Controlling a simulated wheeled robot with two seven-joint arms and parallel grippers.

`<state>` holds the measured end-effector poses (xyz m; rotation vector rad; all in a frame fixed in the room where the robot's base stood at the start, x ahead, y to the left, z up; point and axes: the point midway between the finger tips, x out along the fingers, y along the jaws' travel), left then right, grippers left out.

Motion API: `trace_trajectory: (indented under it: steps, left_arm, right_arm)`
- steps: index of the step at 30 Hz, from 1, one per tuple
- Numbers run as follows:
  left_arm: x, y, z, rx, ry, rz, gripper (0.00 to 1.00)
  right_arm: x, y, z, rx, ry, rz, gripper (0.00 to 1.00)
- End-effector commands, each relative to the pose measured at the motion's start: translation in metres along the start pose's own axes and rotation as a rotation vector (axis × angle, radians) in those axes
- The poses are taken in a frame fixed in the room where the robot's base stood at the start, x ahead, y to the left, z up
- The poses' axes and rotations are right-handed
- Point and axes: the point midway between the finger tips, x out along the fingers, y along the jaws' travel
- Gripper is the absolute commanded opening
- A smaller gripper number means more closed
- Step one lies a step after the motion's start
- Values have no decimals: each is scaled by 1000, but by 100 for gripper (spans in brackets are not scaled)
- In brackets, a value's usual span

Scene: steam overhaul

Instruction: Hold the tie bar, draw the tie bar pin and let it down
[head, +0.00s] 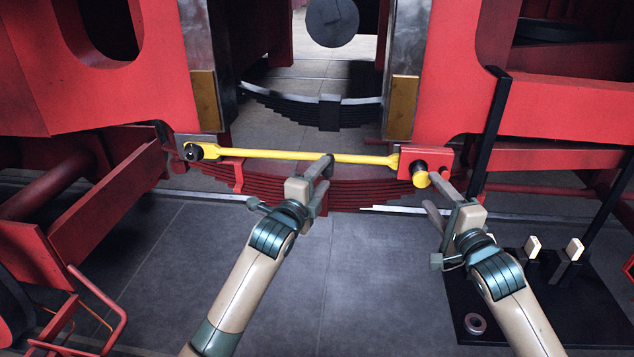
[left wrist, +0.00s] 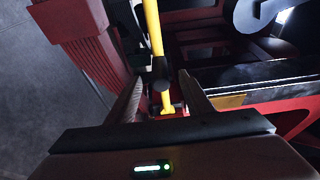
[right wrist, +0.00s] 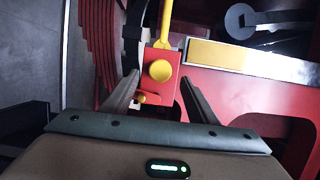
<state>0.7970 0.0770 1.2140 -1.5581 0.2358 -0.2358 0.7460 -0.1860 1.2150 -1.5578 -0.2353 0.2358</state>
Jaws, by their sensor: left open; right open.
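The yellow tie bar (head: 290,155) spans level between the two red frame sides. Its left end sits on a dark round fitting (head: 193,152); its right end meets a red bracket (head: 408,158). The tie bar pin (head: 420,178), with a yellow round head, sticks out of this bracket; the head faces me in the right wrist view (right wrist: 160,71). My left gripper (head: 321,174) is open near the bar's middle; the bar (left wrist: 153,30) runs between its fingers in the left wrist view. My right gripper (head: 437,194) is open at the pin, its fingers either side of the bracket in its wrist view.
Dark leaf springs (head: 290,108) lie behind the bar and red ones (head: 350,194) below it. A black upright post (head: 488,130) stands close right of my right gripper. A black base plate (head: 510,310) with a ring (head: 475,323) lies at lower right. Floor below the bar is clear.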

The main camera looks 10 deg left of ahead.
Motion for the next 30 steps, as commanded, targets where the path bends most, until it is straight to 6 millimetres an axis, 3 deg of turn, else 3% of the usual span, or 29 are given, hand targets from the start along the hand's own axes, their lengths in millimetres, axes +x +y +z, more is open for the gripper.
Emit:
trace_trajectory:
  steps: [12,27,30]
  left_arm:
    - [36,0,0,1,-1,0,47]
    - [42,0,0,0,0,0,47]
    - [42,0,0,0,0,0,23]
  right_arm:
    - [0,0,0,0,0,0,53]
    - [0,0,0,0,0,0,53]
    - [0,0,0,0,0,0,53]
